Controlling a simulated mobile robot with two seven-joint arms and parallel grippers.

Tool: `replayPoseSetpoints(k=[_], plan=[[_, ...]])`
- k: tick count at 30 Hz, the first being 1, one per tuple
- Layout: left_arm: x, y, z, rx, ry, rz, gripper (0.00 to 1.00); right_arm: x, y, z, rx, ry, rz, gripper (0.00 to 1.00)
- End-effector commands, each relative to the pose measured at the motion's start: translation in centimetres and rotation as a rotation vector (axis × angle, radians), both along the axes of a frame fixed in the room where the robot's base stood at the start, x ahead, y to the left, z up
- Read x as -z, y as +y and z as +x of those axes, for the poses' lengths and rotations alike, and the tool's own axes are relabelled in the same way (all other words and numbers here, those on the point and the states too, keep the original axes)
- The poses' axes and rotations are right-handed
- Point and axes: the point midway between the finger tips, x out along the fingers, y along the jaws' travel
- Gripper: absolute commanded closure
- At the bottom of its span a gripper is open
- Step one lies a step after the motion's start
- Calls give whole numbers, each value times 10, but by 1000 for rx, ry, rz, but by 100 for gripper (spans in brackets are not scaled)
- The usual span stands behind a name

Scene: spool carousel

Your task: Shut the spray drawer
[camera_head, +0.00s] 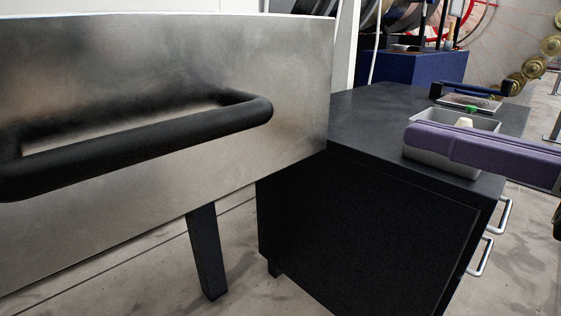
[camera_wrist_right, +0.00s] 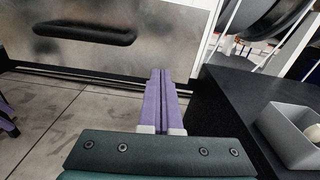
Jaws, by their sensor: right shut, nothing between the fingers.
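A large brushed-metal front (camera_head: 290,60) with a thick black bar handle (camera_head: 150,138) fills the left of the head view. I take it to be the spray drawer, but no label shows. Its inside and sides are hidden, so I cannot tell how far it stands out. In the right wrist view the metal front (camera_wrist_right: 175,50) and its handle (camera_wrist_right: 85,33) are upper left. My right gripper (camera_head: 412,142), with purple fingers, is shut and empty, right of the front and apart from the handle. Its fingers (camera_wrist_right: 160,76) point toward the front's lower right. A purple piece at the wrist view's left edge may be my left gripper.
A black cabinet (camera_head: 360,225) with silver pull handles (camera_head: 483,257) stands right of the metal front. On its top are a grey bin (camera_head: 428,158) holding a pale item and a small tray (camera_head: 468,104) with something green. A dark leg (camera_head: 206,250) stands below the front.

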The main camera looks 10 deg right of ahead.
Motion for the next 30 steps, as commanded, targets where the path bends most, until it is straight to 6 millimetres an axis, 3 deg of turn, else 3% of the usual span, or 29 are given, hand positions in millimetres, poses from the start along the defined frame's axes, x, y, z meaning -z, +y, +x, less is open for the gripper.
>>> replayPoseSetpoints(k=[1, 8, 21, 30], plan=[[14, 0, 0, 0, 0, 0, 32, 11, -2, 2, 7, 8, 29, 100], [11, 0, 0, 0, -1, 0, 32, 6, 1, 12, 17, 18, 73, 100], [12, 0, 0, 0, -2, 0, 32, 7, 53, 83, 14, 17, 69, 100], [21, 0, 0, 0, -2, 0, 32, 9, 75, 113, 14, 20, 66, 100]])
